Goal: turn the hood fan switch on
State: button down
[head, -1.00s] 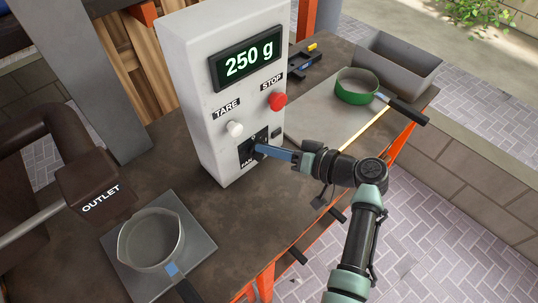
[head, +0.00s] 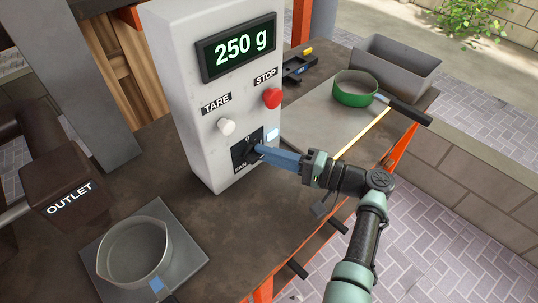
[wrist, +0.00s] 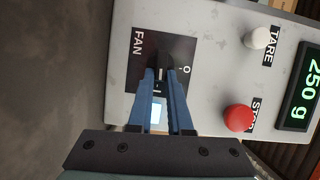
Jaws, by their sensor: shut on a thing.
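The fan switch is a dark knob (head: 249,147) on a black plate (head: 239,158) marked FAN, low on the front of the grey control box (head: 185,85). In the wrist view the plate (wrist: 178,48) shows O and I marks. My gripper (head: 262,151) has its blue fingers closed on the knob; in the wrist view the fingertips (wrist: 161,76) straddle it, in line with the I mark. They hide much of the knob. A small indicator (head: 272,134) beside the plate glows pale blue; it also shows between the fingers in the wrist view (wrist: 156,114).
Above the switch are a white TARE button (head: 226,126) and a red STOP button (head: 272,98); the display (head: 236,47) reads 250 g. A grey pan (head: 115,262) stands front left, a green pan (head: 346,94) back right. A brown OUTLET block (head: 58,190) is at left.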

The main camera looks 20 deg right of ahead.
jog(key=shift+w+a+m, duration=0.1)
jog(key=shift+a+m, duration=0.15)
jog(key=shift+m, duration=0.15)
jog(key=c, duration=0.8)
grip_release()
jog(key=shift+c, duration=0.2)
jog(key=shift+a+f, duration=0.1)
jog(key=shift+w, duration=0.1)
jog(key=shift+d, duration=0.25)
jog(key=b+v, duration=0.2)
jog(key=v, duration=1.1)
jog(key=shift+f, duration=0.1)
